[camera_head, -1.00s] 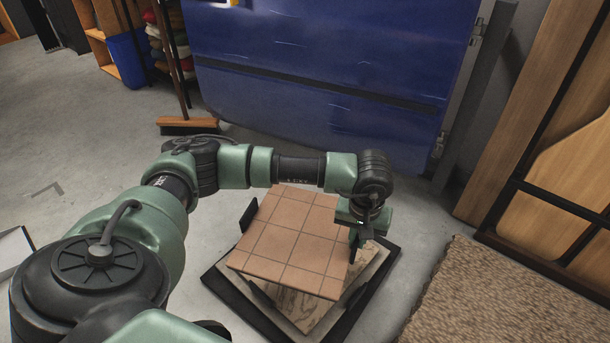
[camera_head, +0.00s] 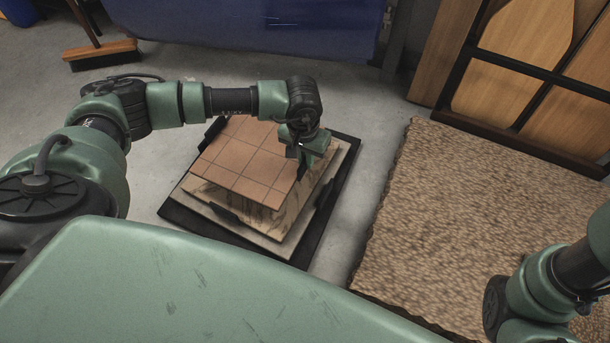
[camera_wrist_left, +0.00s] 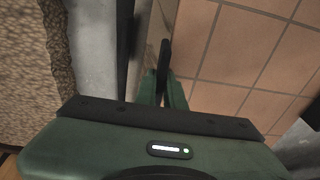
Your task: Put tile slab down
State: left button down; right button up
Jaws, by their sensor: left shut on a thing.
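The tile slab (camera_head: 240,162) is a flat reddish-brown square sheet with a grid of grout lines. My left gripper (camera_head: 302,162) is shut on its right edge. The slab lies over a stack of pale marbled slabs (camera_head: 262,222) on a black base (camera_head: 190,222). I cannot tell whether it touches the stack. In the left wrist view, the fingers (camera_wrist_left: 164,85) are at the edge of the tile slab (camera_wrist_left: 245,60), which fills the right side. My right arm's links show at the lower right of the head view, but its gripper is out of view.
A rough brown stone-like slab (camera_head: 470,220) lies to the right of the stack. A rack with wooden boards (camera_head: 530,50) stands at the upper right. A blue panel (camera_head: 270,25) and a broom (camera_head: 100,52) are behind. Grey floor is clear around the base.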

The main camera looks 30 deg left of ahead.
pick_arm(q)
jog(key=shift+f+b, duration=1.6)
jog(key=shift+f, duration=1.5)
jog(key=shift+r, duration=0.1)
jog(key=c, duration=1.9)
grip_release()
jog(key=shift+f, duration=0.2)
jog(key=o, duration=0.4)
